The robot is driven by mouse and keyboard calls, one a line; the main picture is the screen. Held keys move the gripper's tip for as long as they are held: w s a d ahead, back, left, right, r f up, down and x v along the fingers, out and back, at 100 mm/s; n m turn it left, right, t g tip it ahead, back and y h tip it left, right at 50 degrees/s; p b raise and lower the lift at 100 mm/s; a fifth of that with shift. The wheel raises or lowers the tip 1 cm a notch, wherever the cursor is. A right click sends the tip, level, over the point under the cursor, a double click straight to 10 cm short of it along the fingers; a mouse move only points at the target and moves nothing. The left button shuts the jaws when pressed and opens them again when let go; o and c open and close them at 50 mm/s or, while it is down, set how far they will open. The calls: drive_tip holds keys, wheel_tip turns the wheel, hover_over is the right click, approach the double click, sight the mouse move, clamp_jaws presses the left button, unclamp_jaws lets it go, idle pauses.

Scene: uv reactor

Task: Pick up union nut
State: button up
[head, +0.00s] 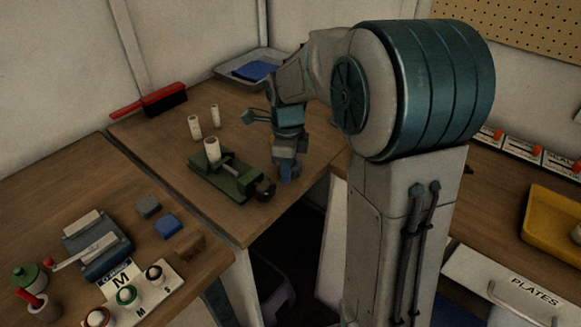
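I cannot single out the union nut with certainty. A dark, ring-like part (265,191) sits at the right end of the green vise (225,178) and may be the nut or part of the vise. The vise stands on the wooden bench and holds an upright white cylinder (212,150). My gripper (288,173) points down just right of the vise, close to the dark part, low over the bench near its front edge. Its fingers are small and dark here, so whether they are open or touching anything is unclear.
Two white cylinders (194,127) (215,116) stand behind the vise. A red-handled brush (150,102) and a grey tray (262,66) with blue cloth lie at the back. The left bench holds a card with several coloured rings (127,296), blocks and a blue-grey device (97,245).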

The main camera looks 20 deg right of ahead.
clamp_jaws()
drive_tip(key=shift+r, duration=0.1)
